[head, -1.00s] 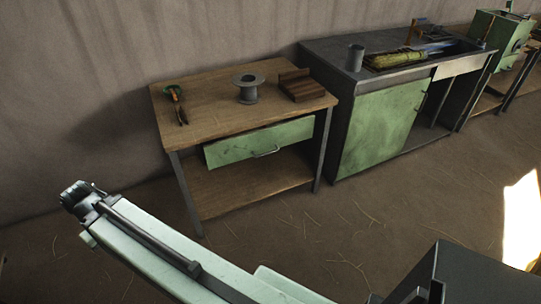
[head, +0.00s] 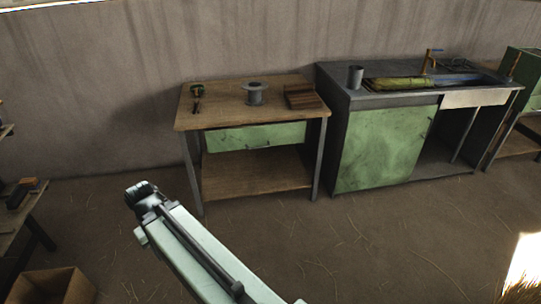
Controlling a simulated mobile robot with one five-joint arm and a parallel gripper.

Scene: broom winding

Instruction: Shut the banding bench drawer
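The banding bench (head: 192,121) is a wooden-topped table with dark legs and a lower shelf, standing against the wall left of centre. Its green drawer (head: 255,137) hangs under the top. The drawer front appears to stand out a little from the bench, but how far is hard to tell from here. Its handle is faint. My arm reaches up from the bottom of the head view. Its dark end with my gripper (head: 139,190) is in front of and left of the bench, apart from the drawer. The fingers are too small to read.
A spool (head: 254,94), a brown wooden block (head: 299,97) and a small tool (head: 197,95) are on the bench top. A green-doored cabinet (head: 383,150) stands to the right. A cardboard box (head: 52,286) and another bench are at left. The floor before the drawer is clear.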

